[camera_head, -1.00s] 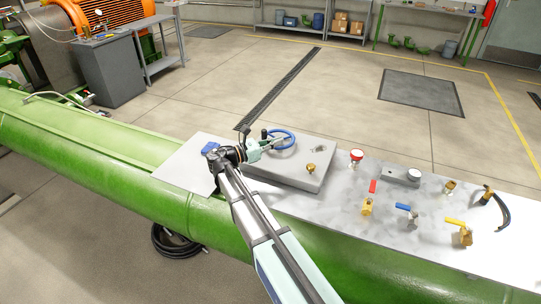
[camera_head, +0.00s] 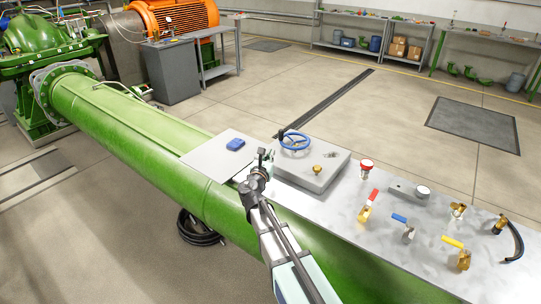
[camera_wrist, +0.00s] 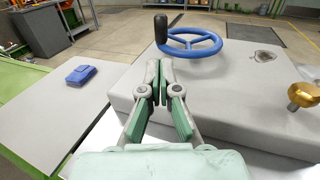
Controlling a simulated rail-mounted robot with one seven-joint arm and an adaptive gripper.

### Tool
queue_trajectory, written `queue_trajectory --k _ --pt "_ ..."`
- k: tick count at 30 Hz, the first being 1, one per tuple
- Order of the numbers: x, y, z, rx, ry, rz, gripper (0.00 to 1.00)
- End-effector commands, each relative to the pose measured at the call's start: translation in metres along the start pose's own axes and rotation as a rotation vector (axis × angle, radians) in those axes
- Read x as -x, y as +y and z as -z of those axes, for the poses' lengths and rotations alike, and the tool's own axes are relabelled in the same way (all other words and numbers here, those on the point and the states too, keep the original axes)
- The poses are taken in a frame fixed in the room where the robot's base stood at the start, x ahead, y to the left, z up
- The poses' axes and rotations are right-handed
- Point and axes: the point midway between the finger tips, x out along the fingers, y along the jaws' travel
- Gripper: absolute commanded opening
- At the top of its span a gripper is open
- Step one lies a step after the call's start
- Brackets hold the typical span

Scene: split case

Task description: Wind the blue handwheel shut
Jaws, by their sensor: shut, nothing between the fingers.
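The blue handwheel (camera_head: 294,141) lies flat on top of the grey case (camera_head: 318,168), with a dark upright handle (camera_head: 281,134) on its left rim. In the wrist view the wheel (camera_wrist: 192,43) is ahead and to the right, and its black handle (camera_wrist: 161,27) stands up at its left. My gripper (camera_head: 265,155) is shut and empty. It is apart from the wheel, at the near left edge of the grey case, and its fingertips (camera_wrist: 160,68) point towards the handle side in the wrist view.
A blue block (camera_head: 236,144) lies on the grey plate at left. A brass knob (camera_head: 317,169) sits on the case. A red knob (camera_head: 366,166), red, blue and yellow valve levers and a black hose (camera_head: 515,240) stand along the bench to the right.

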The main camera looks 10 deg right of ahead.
Motion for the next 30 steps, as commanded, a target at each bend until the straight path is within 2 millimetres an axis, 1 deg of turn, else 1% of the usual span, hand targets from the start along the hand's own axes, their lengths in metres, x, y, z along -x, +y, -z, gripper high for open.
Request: queue_trajectory --k 1,6,12,15,21,30 --pt "-0.013 0.002 -0.002 0.001 0.000 0.002 0.00" --pt "-0.048 0.002 -0.002 0.001 0.001 0.003 0.00" --pt "-0.083 0.002 -0.002 0.000 0.001 0.002 0.00" --pt "-0.096 0.001 -0.002 0.001 0.001 0.003 0.00" --pt "-0.109 0.000 -0.001 0.000 0.001 0.001 0.00" --pt "-0.110 0.000 0.000 0.000 0.000 0.001 0.00"
